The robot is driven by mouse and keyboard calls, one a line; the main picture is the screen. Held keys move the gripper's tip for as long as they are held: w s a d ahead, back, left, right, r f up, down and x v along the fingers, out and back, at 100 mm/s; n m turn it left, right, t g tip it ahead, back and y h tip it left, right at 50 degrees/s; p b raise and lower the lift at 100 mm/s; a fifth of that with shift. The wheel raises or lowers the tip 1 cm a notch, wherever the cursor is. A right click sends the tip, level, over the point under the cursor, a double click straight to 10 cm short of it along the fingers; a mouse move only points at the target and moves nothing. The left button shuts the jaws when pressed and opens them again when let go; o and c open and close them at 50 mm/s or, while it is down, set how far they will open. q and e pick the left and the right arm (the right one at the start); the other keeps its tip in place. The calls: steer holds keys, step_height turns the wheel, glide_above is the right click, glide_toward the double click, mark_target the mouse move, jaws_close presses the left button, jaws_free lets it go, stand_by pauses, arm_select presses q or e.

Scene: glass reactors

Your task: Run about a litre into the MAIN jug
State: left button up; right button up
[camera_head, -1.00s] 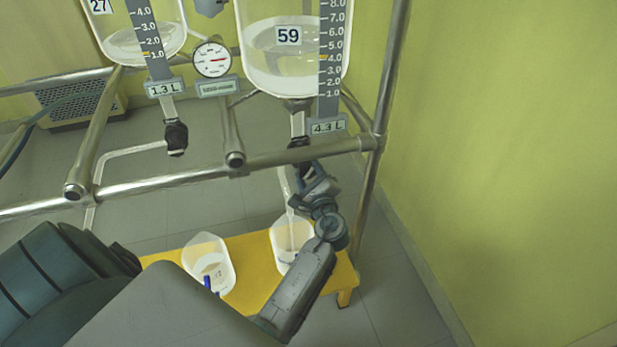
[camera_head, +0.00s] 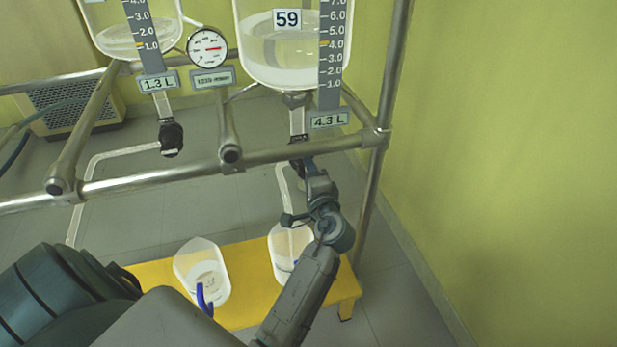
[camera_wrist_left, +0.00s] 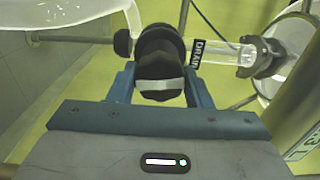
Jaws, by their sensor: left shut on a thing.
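The large glass vessel 59 (camera_head: 275,65) holds clear liquid, and its readout (camera_head: 330,119) says 4.3 L. My left gripper (camera_head: 303,167) is at the drain valve below it. In the left wrist view, the gripper (camera_wrist_left: 160,88) is shut on the black valve knob (camera_wrist_left: 158,68), which has a white stripe. A DRAIN label (camera_wrist_left: 196,56) is beside it. A clear outlet tube (camera_head: 284,187) drops towards the right jug (camera_head: 283,262), partly hidden by my wrist. I cannot read either jug's label. My right gripper is not in view.
Both jugs stand on a low yellow bench (camera_head: 255,255). A smaller vessel (camera_head: 128,35) at left reads 1.3 L and has its own black valve (camera_head: 171,138). Metal rails (camera_head: 200,175) and a post frame the vessels. A green wall is at right.

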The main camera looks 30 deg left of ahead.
arm_select(q)
steer(key=shift+n+b, duration=0.9)
steer(key=shift+n, duration=0.4)
steer(key=o, duration=1)
